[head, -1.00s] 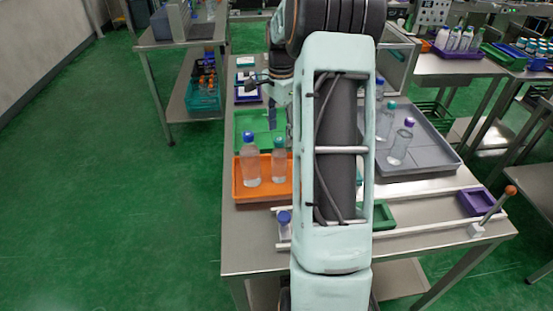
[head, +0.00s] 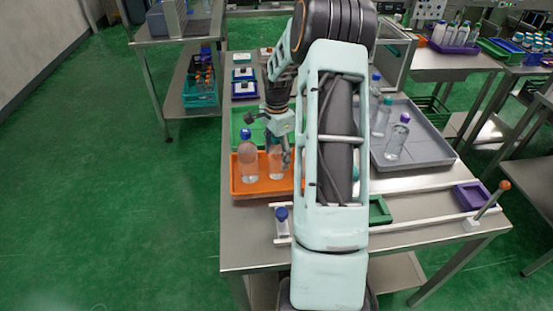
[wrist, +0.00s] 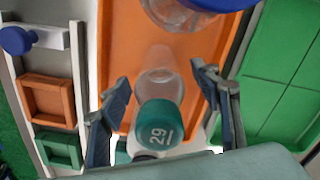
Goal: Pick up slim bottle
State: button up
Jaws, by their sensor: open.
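The slim bottle (head: 276,166) is clear and stands in the orange tray (head: 262,189). Its cap is covered by my gripper (head: 285,157) in the head view. In the wrist view the bottle shows from above with a teal cap (wrist: 159,122) marked 29. My gripper (wrist: 161,76) is open there, with one finger on each side of the bottle and visible gaps between. A wider clear bottle with a blue cap (head: 248,165) stands to the left in the same tray; its cap edge also shows at the top of the wrist view (wrist: 207,4).
A green tray (head: 243,127) lies behind the orange one. A grey tray (head: 432,150) with several clear bottles is at the right.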

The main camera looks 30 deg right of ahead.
jog(key=c, duration=1.5)
jog(key=shift+r, duration=0.1)
